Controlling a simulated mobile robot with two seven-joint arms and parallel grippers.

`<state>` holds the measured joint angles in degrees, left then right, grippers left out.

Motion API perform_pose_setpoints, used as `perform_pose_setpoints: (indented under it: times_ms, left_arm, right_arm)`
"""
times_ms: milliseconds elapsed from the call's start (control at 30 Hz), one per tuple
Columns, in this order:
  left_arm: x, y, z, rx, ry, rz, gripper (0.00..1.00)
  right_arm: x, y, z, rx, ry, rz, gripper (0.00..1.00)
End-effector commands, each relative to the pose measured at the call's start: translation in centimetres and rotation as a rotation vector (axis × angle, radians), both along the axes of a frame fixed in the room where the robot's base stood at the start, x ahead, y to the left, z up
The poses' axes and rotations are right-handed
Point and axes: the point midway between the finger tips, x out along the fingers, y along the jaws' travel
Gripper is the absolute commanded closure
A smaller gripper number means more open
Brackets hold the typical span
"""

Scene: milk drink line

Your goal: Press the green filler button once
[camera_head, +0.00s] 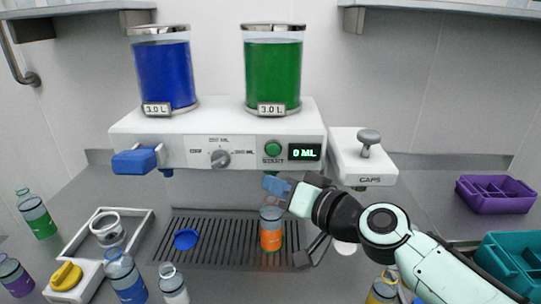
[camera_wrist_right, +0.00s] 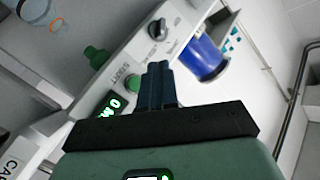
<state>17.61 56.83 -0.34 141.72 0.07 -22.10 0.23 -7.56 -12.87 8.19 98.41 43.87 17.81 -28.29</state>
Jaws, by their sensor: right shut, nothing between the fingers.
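The green START button (camera_head: 273,148) is on the front of the white filler machine (camera_head: 130,122), left of a display reading 0 ML (camera_head: 305,152). My right gripper (camera_head: 277,184) is shut and empty, its blue fingertips below the button in the head view. In the right wrist view the shut fingers (camera_wrist_right: 158,76) point toward the machine front, and the green button (camera_wrist_right: 133,81) shows just left of them. I cannot tell that they touch it. A bottle with an orange label (camera_head: 271,237) stands on the drip grate below the gripper. My left gripper is not in view.
Blue (camera_head: 164,75) and green (camera_head: 273,75) tanks stand on the machine. A dial (camera_head: 220,158) is left of the button. The CAPS unit (camera_head: 362,165) is to the right. A blue cap (camera_head: 186,239) lies on the grate (camera_head: 215,250). Several bottles stand in front.

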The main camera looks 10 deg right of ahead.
Motion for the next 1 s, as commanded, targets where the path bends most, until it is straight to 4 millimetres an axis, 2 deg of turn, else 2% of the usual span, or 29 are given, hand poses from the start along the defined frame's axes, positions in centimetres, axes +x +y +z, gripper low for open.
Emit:
perform_pose_setpoints:
  times_ms: [267,433,800,1000]
  left_arm:
    - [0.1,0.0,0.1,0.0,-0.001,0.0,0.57]
    - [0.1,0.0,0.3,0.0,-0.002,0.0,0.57]
    - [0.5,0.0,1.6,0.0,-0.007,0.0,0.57]
    - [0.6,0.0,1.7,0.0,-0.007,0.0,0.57]
  right_arm:
    - [0.1,0.0,0.1,0.0,0.0,-0.001,1.0]
    - [0.9,-0.3,0.1,-0.001,0.001,-0.002,1.0]
    - [5.8,-1.7,0.2,0.0,0.002,-0.001,1.0]
    - [7.7,-2.2,0.1,-0.001,0.001,0.0,1.0]
